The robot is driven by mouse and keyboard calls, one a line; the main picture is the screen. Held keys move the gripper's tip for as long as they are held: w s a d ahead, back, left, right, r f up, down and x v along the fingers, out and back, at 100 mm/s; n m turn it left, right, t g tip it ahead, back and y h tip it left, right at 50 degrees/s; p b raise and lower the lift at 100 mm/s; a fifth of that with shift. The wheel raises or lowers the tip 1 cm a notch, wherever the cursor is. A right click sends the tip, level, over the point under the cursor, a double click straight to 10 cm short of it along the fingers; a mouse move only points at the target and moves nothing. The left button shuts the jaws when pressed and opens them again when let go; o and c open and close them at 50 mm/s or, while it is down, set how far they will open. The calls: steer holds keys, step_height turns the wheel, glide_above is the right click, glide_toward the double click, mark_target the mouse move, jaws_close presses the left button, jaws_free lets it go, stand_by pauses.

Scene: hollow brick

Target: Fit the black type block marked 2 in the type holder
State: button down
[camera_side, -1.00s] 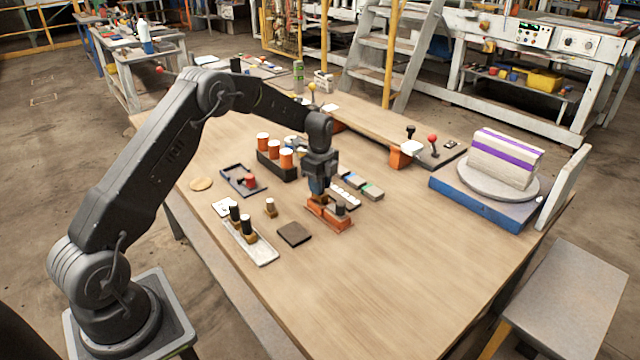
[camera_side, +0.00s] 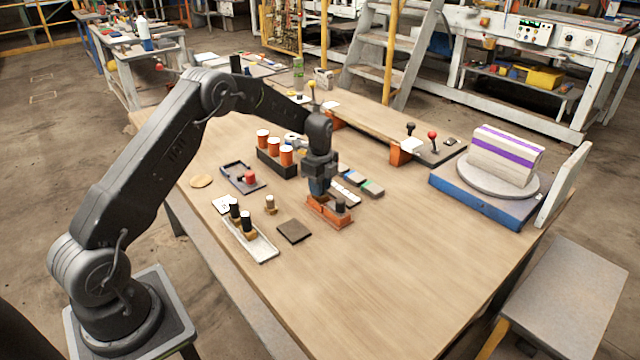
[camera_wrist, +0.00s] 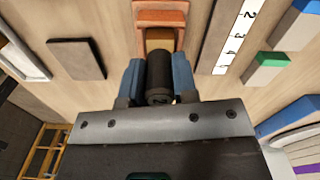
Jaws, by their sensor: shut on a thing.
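My gripper (camera_side: 318,192) is shut on a dark type block with its two blue fingers on either side. In the wrist view, the orange holder (camera_wrist: 160,17) shows just beyond the held block.
A white tray (camera_side: 262,249) with two black-topped blocks, another small block (camera_side: 270,204) and a dark square pad (camera_side: 294,231) lie to the left. A numbered white strip (camera_wrist: 236,35) lies beside the holder. Table to the right front is clear.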

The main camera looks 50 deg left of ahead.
steer(key=shift+f, duration=0.55)
steer(key=c, duration=0.8)
jaws_free()
step_height(320, 180, up, 14)
steer(key=shift+f, duration=0.1)
